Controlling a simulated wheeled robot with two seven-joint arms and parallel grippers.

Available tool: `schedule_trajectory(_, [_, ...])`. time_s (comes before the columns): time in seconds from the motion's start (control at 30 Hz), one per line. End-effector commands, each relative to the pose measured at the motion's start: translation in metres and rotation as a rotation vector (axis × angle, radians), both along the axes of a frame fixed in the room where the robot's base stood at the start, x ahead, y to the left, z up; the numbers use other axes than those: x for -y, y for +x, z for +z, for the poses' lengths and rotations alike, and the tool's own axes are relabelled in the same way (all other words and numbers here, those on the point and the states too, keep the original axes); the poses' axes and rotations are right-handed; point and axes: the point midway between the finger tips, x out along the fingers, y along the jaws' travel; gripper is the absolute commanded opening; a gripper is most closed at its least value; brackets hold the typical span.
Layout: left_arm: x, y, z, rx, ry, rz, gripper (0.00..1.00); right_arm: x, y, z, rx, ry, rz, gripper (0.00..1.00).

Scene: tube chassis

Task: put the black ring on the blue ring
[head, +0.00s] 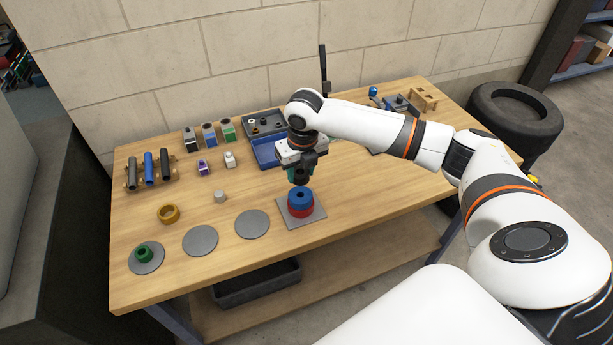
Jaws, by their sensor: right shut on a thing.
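The blue ring (301,203) sits on top of a red ring (301,213) on a grey square plate (287,221) near the front of the table. My right gripper (300,172) points down just above this stack and is shut on the black ring (299,180). The black ring is held over the blue ring, and a small gap seems to show between them. The jaws partly hide the black ring. My left gripper is not in view.
Left of the stack lie several round grey discs (252,224), one bearing a green ring (144,252). A brown-yellow ring (168,213) and a small grey piece (220,196) lie behind them. A blue tray (264,153) stands behind the gripper. Tubes (149,168) lie on a rack at left.

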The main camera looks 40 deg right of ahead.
Motion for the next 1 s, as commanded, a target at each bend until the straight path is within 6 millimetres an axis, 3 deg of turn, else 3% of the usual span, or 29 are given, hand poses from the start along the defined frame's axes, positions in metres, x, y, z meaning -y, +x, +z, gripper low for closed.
schedule_trajectory(0.17, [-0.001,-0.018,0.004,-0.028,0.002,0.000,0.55,0.000,0.000,-0.019,0.000,0.000,0.001,0.17])
schedule_trajectory(0.5, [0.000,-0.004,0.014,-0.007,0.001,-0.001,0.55,0.000,-0.001,-0.056,-0.001,0.000,0.002,0.17])
schedule_trajectory(0.87, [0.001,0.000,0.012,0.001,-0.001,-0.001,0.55,0.000,0.000,-0.061,0.001,0.000,0.002,0.17])
schedule_trajectory(0.9, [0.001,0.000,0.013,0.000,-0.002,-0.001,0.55,0.000,0.000,-0.061,0.002,-0.001,0.002,0.45])
schedule_trajectory(1.0, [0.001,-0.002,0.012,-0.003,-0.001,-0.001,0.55,0.000,0.000,-0.061,0.002,-0.001,0.002,0.61])
